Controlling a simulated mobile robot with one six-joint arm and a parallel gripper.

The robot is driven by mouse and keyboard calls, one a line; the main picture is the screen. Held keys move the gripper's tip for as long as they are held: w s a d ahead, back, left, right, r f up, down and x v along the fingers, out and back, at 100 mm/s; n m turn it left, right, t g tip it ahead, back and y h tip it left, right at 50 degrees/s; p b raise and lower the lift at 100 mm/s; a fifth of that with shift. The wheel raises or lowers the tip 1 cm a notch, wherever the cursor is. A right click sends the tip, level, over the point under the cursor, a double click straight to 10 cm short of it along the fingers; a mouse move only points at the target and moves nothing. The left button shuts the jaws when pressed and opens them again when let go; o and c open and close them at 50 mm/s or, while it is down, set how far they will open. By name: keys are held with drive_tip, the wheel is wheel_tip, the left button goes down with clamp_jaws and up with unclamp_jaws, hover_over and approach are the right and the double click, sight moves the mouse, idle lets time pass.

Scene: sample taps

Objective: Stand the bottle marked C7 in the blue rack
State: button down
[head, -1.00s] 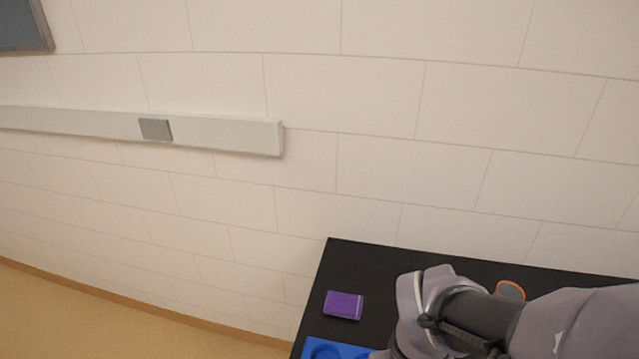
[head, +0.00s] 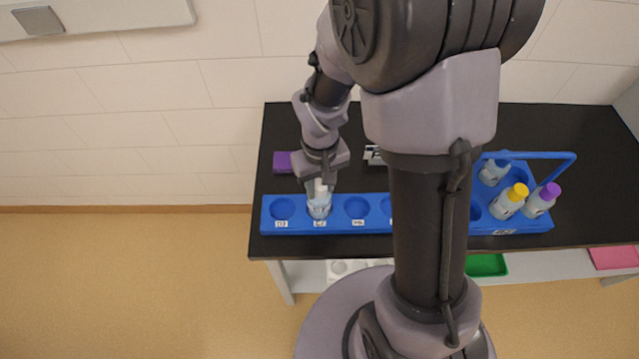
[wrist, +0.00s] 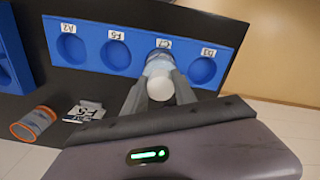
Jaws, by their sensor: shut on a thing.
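A clear bottle with a white cap (head: 319,206) is upright, or nearly so, in the second hole from the left of the blue rack (head: 301,222). The rack label below that hole reads C7. My gripper (head: 319,187) is shut on the bottle near its top. The wrist view shows the bottle's white cap (wrist: 160,87) between the two fingers, with its lower body inside the hole by the C7 label. I cannot read a mark on the bottle itself, nor tell whether it touches the hole's bottom. My arm hides the rack's right end in the head view.
The other visible rack holes are empty. A blue carrier (head: 530,226) with several bottles, including yellow-capped (head: 511,200) and purple-capped (head: 542,199) ones, stands right. A purple box (head: 283,162) lies behind the rack. The wrist view shows an orange-rimmed cylinder (wrist: 34,122) and a labelled item (wrist: 84,111).

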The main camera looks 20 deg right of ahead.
drive_tip(key=shift+f, duration=0.25)
drive_tip(key=c, duration=1)
unclamp_jaws()
drive_tip(key=shift+r, duration=0.1)
wheel_tip(320, 180, up, 12)
drive_tip(key=p, duration=0.4)
drive_tip(key=s+a+r+m+t, duration=0.1)
drive_tip(key=s+r+t, duration=0.1)
drive_tip(key=s+r, duration=0.2)
drive_tip(key=s+a+r+m+t+y, duration=0.1)
drive_tip(key=s+r+m+t, duration=0.1)
drive_tip(key=s+r, duration=0.2)
drive_tip(key=s+a+r+m+t+y, duration=0.1)
drive_tip(key=s+a+r+m, duration=0.1)
drive_tip(key=s+r, duration=0.2)
drive_tip(key=shift+s+r+t, duration=0.15)
drive_tip(key=shift+r+t, duration=0.05)
drive_tip(key=shift+r, duration=0.6)
drive_tip(key=shift+s+r+t, duration=0.15)
drive_tip(key=shift+r+t, duration=0.05)
drive_tip(key=shift+r, duration=0.6)
